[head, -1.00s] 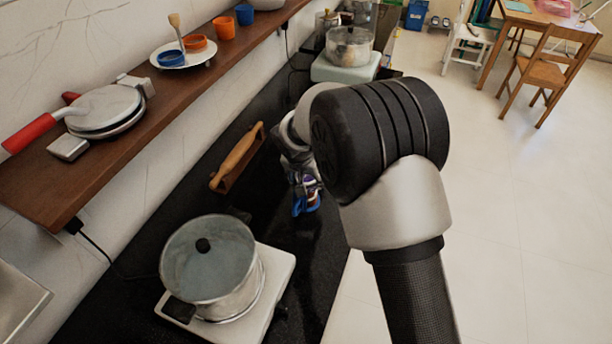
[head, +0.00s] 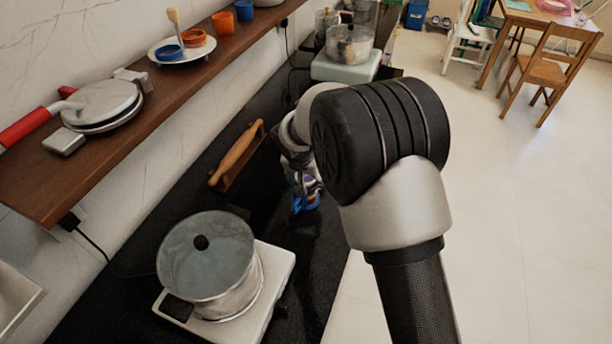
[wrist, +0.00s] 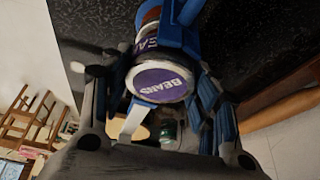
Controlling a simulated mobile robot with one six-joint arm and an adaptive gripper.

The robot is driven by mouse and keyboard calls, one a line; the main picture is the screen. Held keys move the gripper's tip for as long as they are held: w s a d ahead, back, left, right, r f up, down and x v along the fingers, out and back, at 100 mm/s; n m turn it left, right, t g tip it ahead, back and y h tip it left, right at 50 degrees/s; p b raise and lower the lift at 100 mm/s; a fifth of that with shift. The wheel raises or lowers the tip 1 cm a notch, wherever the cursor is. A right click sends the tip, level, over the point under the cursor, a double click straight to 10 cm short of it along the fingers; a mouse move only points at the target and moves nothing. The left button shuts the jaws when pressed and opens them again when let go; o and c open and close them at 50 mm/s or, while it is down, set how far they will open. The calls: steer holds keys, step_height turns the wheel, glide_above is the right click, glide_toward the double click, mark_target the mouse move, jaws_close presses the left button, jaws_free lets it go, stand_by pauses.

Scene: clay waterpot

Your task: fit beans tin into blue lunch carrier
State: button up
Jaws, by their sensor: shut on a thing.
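The beans tin (wrist: 160,80) has a purple end marked BEANS facing the wrist camera, with a pale rim. My gripper (wrist: 155,95) is shut on the tin, with a dark finger on each side of it. The blue lunch carrier (wrist: 181,35) shows just past and beside the tin; its blue bars run close along the tin's right side. I cannot tell how deep the tin sits in it. In the head view, the carrier (head: 306,203) stands on the black counter under my gripper (head: 304,180), partly hidden by my arm.
A lidded pot (head: 208,262) on a white hot plate (head: 272,285) stands nearer on the counter. A wooden-handled item (head: 236,155) lies left of my gripper. A wooden shelf (head: 125,140) runs along the wall. Another pot (head: 349,45) stands at the far end.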

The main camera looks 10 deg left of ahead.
steer(key=shift+f+b, duration=0.6)
steer(key=o, duration=1.3)
steer(key=shift+o, duration=0.3)
steer(key=shift+o, duration=1.3)
steer(key=shift+r, duration=0.1)
steer(key=shift+r+p, duration=3.15)
steer(key=shift+r, duration=2.15)
